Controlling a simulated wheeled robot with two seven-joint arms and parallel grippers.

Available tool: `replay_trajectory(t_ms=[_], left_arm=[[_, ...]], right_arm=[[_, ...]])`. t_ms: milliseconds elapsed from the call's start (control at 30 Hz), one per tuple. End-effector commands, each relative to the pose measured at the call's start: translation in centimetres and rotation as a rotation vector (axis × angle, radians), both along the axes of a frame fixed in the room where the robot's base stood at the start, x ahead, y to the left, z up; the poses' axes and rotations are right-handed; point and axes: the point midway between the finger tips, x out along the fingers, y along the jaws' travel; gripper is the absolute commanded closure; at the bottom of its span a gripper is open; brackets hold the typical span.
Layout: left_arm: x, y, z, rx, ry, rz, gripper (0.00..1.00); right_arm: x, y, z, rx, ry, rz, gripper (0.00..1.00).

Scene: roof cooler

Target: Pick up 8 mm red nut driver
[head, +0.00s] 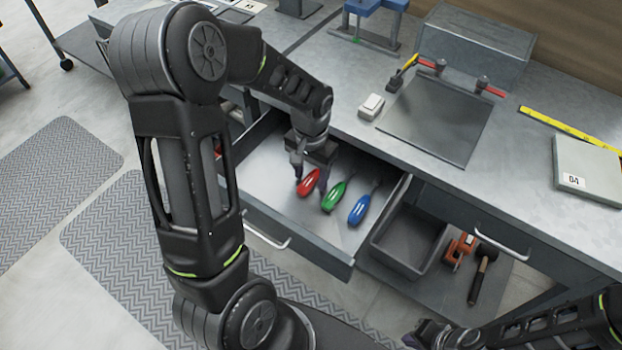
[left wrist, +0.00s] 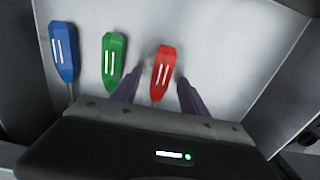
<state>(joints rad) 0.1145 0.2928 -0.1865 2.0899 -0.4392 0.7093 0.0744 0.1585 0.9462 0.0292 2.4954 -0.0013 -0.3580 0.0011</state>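The red nut driver (head: 309,182) lies in the open drawer (head: 262,190), leftmost of three in the head view. In the left wrist view its red handle (left wrist: 162,72) shows between the two fingers of my left gripper (left wrist: 155,90). The fingers are apart, one on each side, with visible gaps to the handle. The driver's shaft is hidden behind the gripper body. My left gripper (head: 309,168) also shows over the drawer in the head view. My right gripper (head: 428,335) is at the bottom edge of the head view, and its fingers are unclear.
A green driver (head: 334,196) and a blue driver (head: 360,209) lie to the right of the red one in the head view. Drawer walls surround them. A grey bin (head: 408,240), an orange clamp (head: 459,249) and a hammer (head: 482,272) sit on the lower shelf.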

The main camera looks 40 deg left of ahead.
Motion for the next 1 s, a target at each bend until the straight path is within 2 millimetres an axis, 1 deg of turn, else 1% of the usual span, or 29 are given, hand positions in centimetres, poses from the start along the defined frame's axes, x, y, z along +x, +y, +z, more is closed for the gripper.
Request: replay_trajectory(t_ms=[33,67,633,1000], left_arm=[[0.01,0.00,0.01,0.000,0.000,0.000,0.51],[0.01,0.00,0.01,0.000,0.000,0.000,0.54],[0.00,0.00,0.01,0.000,0.000,0.000,1.00],[0.01,0.00,0.02,0.000,0.000,0.000,1.00]], right_arm=[[0.00,0.00,0.00,0.000,0.000,0.000,1.00],[0.00,0.00,0.00,0.000,0.000,0.000,1.00],[0.00,0.00,0.00,0.000,0.000,0.000,1.00],[0.00,0.00,0.00,0.000,0.000,0.000,1.00]])
